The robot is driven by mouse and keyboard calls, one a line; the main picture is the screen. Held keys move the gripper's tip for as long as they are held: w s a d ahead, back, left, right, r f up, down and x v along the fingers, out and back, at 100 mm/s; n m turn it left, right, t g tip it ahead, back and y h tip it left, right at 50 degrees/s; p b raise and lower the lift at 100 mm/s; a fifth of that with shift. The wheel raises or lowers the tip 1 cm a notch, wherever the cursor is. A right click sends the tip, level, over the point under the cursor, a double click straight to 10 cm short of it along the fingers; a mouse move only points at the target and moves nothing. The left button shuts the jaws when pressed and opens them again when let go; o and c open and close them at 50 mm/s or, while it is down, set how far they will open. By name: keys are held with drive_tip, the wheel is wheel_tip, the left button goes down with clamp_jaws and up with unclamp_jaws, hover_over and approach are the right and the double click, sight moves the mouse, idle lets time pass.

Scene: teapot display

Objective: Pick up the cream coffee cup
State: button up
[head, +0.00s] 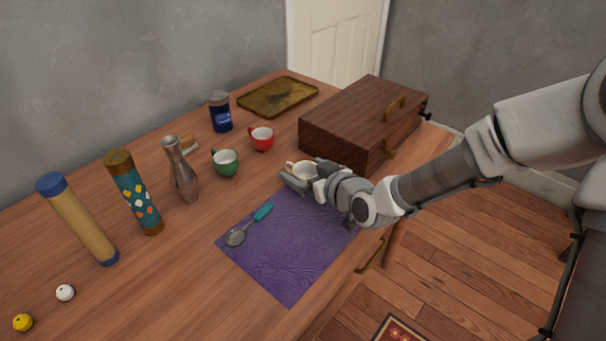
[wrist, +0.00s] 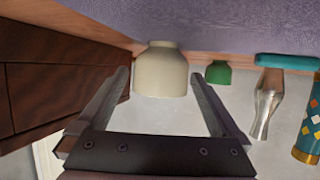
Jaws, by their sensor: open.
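The cream coffee cup (head: 300,168) stands on the wooden table just past the far edge of the purple mat, partly hidden behind my gripper. My gripper (head: 304,183) is open and low over the table, right at the near side of the cup. In the wrist view, where the table is at the top, the cream cup (wrist: 161,70) sits between the two spread fingertips (wrist: 159,78). I cannot tell whether either finger touches it.
A dark wooden box (head: 350,125) stands close behind and right of the cup. A teal-handled spoon (head: 237,236) lies on the purple mat (head: 290,255). A metal vase (head: 180,170) stands farther left.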

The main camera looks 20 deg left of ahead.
drive_tip(key=shift+c, duration=0.3)
drive_tip(key=c, duration=1.2)
drive_tip(key=shift+c, duration=0.3)
drive_tip(key=shift+r, duration=0.15)
